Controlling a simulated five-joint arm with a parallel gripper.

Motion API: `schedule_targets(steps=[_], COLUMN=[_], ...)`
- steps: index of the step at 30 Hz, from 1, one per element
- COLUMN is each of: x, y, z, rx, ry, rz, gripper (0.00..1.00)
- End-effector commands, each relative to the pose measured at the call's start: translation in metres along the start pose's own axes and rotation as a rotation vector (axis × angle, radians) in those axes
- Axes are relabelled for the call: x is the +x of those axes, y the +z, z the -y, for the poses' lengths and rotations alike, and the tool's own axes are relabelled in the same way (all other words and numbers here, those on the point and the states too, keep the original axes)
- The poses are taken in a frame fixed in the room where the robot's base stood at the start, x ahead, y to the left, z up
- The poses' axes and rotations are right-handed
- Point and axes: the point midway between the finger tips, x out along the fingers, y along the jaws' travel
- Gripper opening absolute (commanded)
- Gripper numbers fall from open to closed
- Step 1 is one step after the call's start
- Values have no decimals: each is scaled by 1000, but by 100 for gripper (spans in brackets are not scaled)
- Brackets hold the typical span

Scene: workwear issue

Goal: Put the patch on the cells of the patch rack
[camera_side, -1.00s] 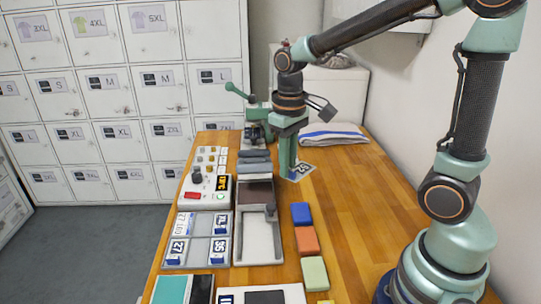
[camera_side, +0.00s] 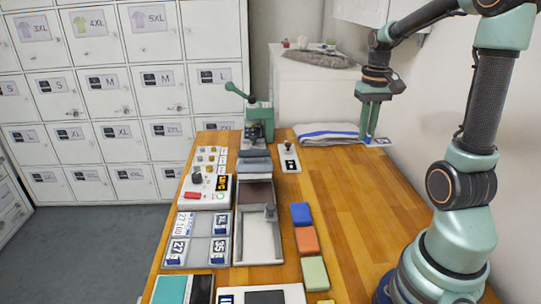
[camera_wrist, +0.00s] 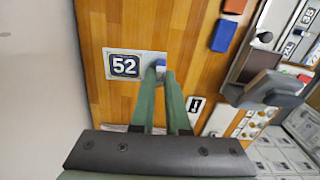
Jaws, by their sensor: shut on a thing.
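The patch (camera_wrist: 125,66), a pale card with a dark blue "52" badge, is held at its edge between the fingertips of my gripper (camera_wrist: 161,72). In the side view my gripper (camera_side: 370,138) is at the far right of the table, by the wall. The patch (camera_side: 384,141) sticks out to its right, apparently in the air. The patch rack (camera_side: 200,239) is a grey tray at the near left of the table. Its left and right columns hold numbered or lettered patches, and the middle cells look empty. My gripper is far from the rack.
A control box (camera_side: 208,191), a tray with a brown block (camera_side: 256,195) and a green lever press (camera_side: 258,120) stand near the rack. Blue (camera_side: 301,213), orange (camera_side: 307,240) and green blocks line the middle. A folded towel (camera_side: 328,134) lies at the back. The right of the table is clear.

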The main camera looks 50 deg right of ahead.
Motion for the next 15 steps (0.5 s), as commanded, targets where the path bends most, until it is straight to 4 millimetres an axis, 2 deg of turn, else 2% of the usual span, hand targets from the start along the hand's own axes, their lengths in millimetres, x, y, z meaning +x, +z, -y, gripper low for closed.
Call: schedule_targets(steps=[3, 8, 15], x=[-2, 10, 66], y=[-1, 0, 1], z=[-18, -25, -24], rx=[51, 70, 69], ry=[0, 0, -1], rz=[0, 5, 9], gripper=[0, 0, 0])
